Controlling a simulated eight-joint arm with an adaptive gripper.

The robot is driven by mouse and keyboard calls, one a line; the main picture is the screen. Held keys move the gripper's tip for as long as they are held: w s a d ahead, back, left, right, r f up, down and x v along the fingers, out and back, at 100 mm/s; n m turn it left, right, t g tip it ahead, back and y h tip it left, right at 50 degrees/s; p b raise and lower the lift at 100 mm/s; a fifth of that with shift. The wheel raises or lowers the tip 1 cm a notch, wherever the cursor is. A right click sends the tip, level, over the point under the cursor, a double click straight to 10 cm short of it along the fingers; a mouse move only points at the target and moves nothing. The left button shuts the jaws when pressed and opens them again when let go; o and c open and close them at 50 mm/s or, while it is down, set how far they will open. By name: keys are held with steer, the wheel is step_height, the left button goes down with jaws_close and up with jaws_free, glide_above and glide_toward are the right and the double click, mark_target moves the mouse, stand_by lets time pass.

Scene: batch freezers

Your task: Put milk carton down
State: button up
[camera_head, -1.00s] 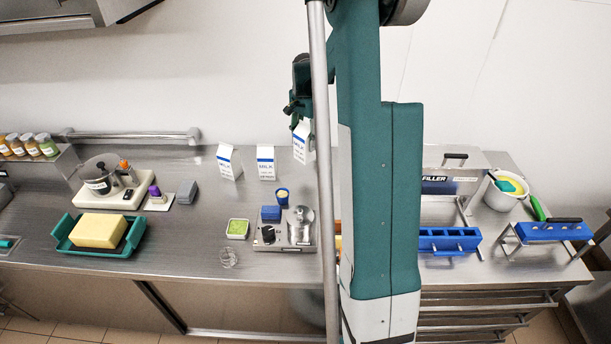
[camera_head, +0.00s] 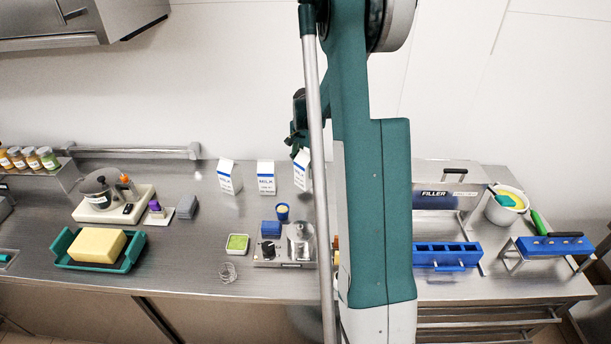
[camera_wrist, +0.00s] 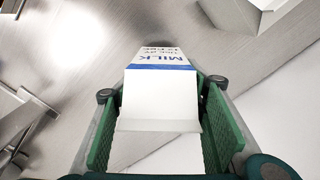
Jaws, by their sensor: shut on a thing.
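A white milk carton with a blue band (camera_wrist: 160,88) is between the green finger pads of my gripper (camera_wrist: 160,125) in the wrist view. My gripper is shut on it. In the head view the held carton (camera_head: 301,172) is right of two other milk cartons, one at the left (camera_head: 229,178) and one in the middle (camera_head: 266,177), which stand on the steel counter (camera_head: 200,235). The held carton looks slightly tilted, and my arm hides its right side. I cannot tell if its base touches the counter.
A small scale-like device (camera_head: 284,250) with a blue block stands in front of the cartons. A steel filler box (camera_head: 440,190) and a blue mold (camera_head: 446,255) stand to the right. A yellow block in a green tray (camera_head: 98,245) lies at the left. Counter left of the cartons is partly clear.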

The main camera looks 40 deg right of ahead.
mark_target(305, 152)
steer(key=shift+f, duration=0.15)
steer(key=shift+f, duration=1.7)
steer(key=shift+f, duration=0.2)
steer(key=o, duration=1.2)
steer(key=shift+r, duration=0.25)
step_height(305, 152, up, 12)
steer(key=shift+f, duration=0.1)
